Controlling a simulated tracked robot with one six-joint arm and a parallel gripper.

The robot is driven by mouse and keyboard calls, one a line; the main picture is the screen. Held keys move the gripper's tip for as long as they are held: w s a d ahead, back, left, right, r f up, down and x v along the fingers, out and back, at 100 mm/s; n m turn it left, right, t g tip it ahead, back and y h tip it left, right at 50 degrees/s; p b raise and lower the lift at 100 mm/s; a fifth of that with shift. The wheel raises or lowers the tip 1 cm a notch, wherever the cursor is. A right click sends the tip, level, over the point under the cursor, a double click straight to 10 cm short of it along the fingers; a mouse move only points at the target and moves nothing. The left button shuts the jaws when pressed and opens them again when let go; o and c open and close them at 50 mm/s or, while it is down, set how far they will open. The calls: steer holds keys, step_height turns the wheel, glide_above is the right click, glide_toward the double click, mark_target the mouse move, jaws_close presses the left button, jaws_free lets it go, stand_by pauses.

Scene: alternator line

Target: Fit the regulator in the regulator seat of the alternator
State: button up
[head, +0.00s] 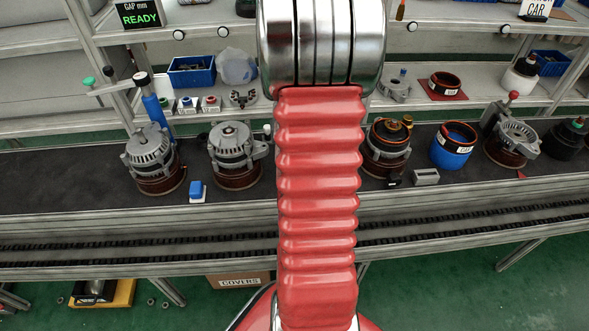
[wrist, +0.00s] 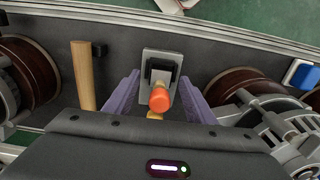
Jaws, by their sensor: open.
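In the wrist view, a small black part, which looks like the regulator (wrist: 158,76), sits on a grey plate-like holder (wrist: 166,56). An orange-red knob (wrist: 160,100) stands up in front of it. My gripper (wrist: 160,81) is open, with its purple fingers on either side of the holder and knob, apart from them. In the head view my arm hides this spot. A finned grey alternator (head: 235,145) stands left of my arm; part of it shows at the right in the wrist view (wrist: 285,125). I cannot make out the regulator seat.
Another alternator (head: 149,150) stands farther left, with a blue-and-white block (head: 197,191) between. Right of my arm are an open wound unit (head: 387,142), a grey block (head: 425,177) and a blue container (head: 451,151).

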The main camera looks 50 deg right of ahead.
steer(key=shift+c, duration=0.6)
steer(key=c, duration=1.1)
steer(key=shift+o, duration=0.2)
steer(key=shift+r, duration=0.1)
step_height(320, 180, up, 10)
steer(key=shift+f, duration=0.1)
